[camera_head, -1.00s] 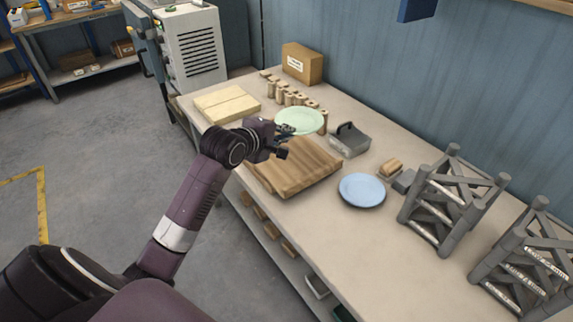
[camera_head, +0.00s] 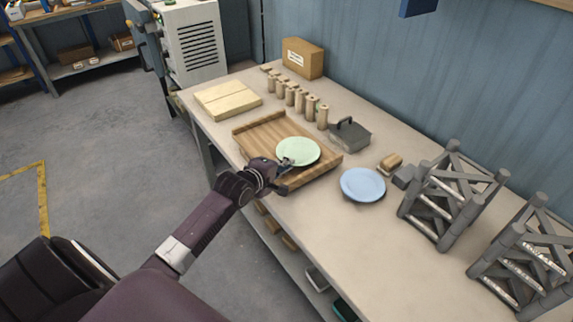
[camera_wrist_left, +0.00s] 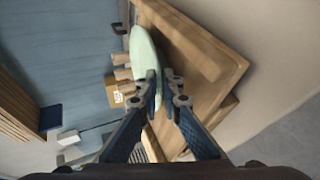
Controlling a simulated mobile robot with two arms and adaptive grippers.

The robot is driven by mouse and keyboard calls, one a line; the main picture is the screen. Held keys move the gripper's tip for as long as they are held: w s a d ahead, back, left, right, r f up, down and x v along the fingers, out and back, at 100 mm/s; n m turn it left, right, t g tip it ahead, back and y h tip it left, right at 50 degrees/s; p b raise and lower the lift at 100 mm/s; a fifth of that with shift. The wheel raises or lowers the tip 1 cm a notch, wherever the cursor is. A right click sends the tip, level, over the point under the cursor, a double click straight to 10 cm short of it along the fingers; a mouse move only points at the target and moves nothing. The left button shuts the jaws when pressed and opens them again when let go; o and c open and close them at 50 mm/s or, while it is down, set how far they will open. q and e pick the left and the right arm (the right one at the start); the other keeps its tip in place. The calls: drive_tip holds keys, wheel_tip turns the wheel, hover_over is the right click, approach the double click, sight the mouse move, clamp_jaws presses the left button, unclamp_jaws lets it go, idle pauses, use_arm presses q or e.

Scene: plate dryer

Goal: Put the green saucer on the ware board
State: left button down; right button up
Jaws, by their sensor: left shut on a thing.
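The green saucer (camera_head: 298,151) is pale green and round. In the head view it shows over the right part of the wooden ware board (camera_head: 262,134), which lies on the bench. My left gripper (camera_head: 284,168) is shut on the saucer's near edge. In the left wrist view the saucer (camera_wrist_left: 146,62) is seen nearly edge-on between the fingers of my left gripper (camera_wrist_left: 164,92), with the ware board (camera_wrist_left: 200,60) beside it. I cannot tell whether the saucer touches the board. My right gripper is not in view.
A blue plate (camera_head: 363,184) lies on the bench right of the board. A grey handled block (camera_head: 350,134), several wooden cylinders (camera_head: 300,101) and light boards (camera_head: 228,100) stand behind. Grey racks (camera_head: 452,195) stand at the right. The front right bench top is clear.

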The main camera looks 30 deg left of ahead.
use_arm(q)
drive_tip(key=c, duration=2.1)
unclamp_jaws()
drive_tip(key=shift+f, duration=0.1)
drive_tip(key=v, duration=1.2)
drive_tip(key=shift+b, duration=0.3)
